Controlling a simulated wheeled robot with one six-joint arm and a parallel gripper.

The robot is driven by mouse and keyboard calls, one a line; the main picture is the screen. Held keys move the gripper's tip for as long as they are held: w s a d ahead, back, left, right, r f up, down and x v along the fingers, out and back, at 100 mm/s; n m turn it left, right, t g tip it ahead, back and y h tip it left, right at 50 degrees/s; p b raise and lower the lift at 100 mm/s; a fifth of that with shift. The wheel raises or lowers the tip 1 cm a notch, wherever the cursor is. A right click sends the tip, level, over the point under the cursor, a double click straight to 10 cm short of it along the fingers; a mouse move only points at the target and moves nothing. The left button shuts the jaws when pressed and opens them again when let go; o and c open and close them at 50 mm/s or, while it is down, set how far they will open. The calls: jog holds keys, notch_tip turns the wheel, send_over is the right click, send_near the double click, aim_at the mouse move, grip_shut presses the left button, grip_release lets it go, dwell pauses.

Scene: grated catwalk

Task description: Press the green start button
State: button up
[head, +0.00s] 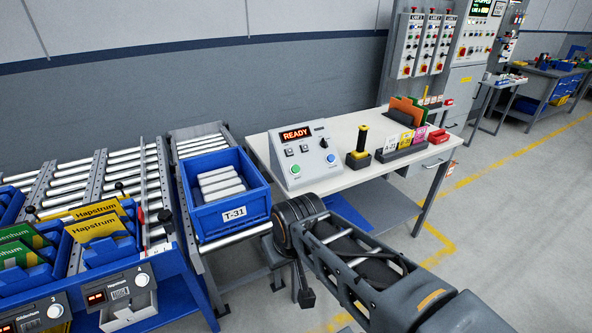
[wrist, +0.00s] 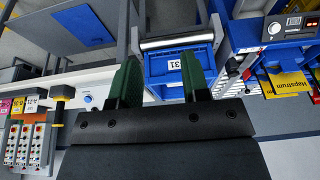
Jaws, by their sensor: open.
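The green start button (head: 295,169) is on the lower left of the sloped face of a light grey control box (head: 308,160), in the head view. The box's display reads READY. A blue button (head: 331,158) sits to its right on the same face. In the wrist view I cannot make out the green button; part of the box's area is behind a finger. My gripper (wrist: 160,65) has two dark green fingers, spread apart with nothing between them. In the head view my arm's end is in front of the table, below the box, apart from the button.
The box stands on a white table (head: 364,126) with a yellow-black tool (head: 360,147) and a card holder (head: 405,149). A blue T-31 crate (head: 231,213) sits on rollers to the left. Control panels (head: 425,45) stand behind. Floor at right is clear.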

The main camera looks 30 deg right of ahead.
grip_shut()
dwell(1.5)
